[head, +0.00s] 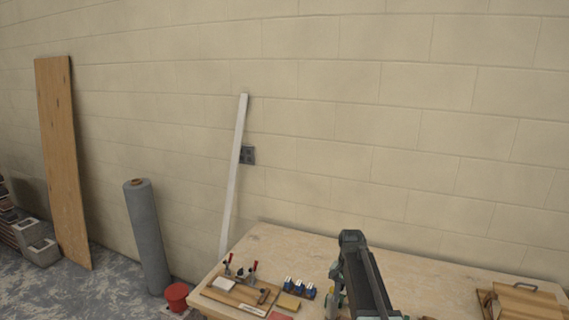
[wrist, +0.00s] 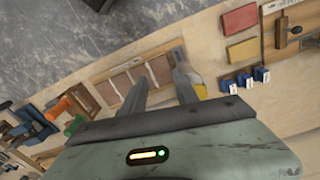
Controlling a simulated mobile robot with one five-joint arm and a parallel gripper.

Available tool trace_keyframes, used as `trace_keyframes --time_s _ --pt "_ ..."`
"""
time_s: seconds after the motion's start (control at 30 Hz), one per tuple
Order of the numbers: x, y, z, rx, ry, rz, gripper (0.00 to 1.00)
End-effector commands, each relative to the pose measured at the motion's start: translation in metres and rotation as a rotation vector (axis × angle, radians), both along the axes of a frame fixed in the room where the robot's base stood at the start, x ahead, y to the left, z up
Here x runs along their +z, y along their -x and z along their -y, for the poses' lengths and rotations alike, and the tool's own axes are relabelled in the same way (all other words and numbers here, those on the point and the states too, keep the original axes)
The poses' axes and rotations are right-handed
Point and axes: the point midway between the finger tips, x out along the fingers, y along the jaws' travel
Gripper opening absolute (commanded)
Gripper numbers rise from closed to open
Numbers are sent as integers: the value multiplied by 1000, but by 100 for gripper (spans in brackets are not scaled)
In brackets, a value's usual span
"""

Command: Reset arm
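My arm (head: 362,280) rises over the workbench in the head view, its upper end bent near the wall side. My gripper (wrist: 161,78) shows in the wrist view with its two dark fingers apart and nothing held between them. The fingers point over the bench top near its edge. A wood-framed panel (wrist: 117,82) with pale strips lies below and beyond the fingertips. A yellow and white round thing (wrist: 200,90) lies beside the right finger, partly hidden by it. In the head view the fingers cannot be made out.
The workbench (head: 300,250) holds a tool board (head: 240,292), blue-topped blocks (head: 288,283) and a wooden box (head: 525,300). A grey roll (head: 148,235), a plywood sheet (head: 62,160) and a white board (head: 234,175) lean by the wall. A red bucket (head: 177,296) stands left of the bench.

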Motion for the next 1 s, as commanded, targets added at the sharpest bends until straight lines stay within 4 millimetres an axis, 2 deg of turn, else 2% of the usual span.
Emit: trace_keyframes --time_s 0.03,0.17,0.27,0.4,0.5,0.6,0.67,0.73,1.0 --pt "-17 9 -3 4 0 0 36" --pt "-43 35 -11 27 0 0 36" --pt "-66 62 -18 75 1 0 36" --pt "-96 111 -27 195 1 0 36" --pt "-108 148 -31 313 1 0 36" --pt "-102 175 -31 440 1 0 36" --pt "-101 180 -31 512 1 0 36" --pt "-101 176 -33 562 1 0 36" --pt "-101 175 -33 577 1 -1 36"
